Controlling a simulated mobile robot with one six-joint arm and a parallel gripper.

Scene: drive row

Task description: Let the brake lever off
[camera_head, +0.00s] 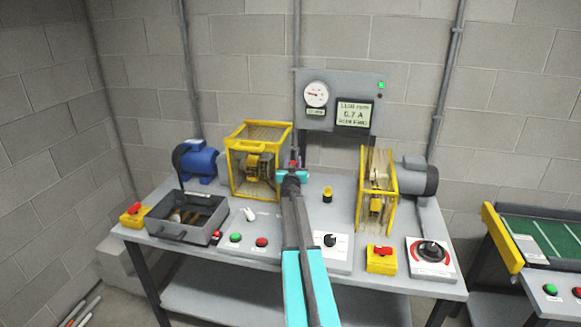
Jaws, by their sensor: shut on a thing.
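My gripper (293,175), with teal fingers, is at the middle of the bench, just right of the left yellow guard cage. It is shut on the brake lever, whose small red top (294,163) shows just above the fingers. The lever's lower part is hidden behind my gripper and arm, so its tilt cannot be told. The yellow cage (258,160) covers a wheel or drum near the lever. A green lamp (381,85) is lit.
A blue motor (196,162) and grey tray (188,217) stand left. A second yellow cage (377,190) and grey motor (418,177) stand right.

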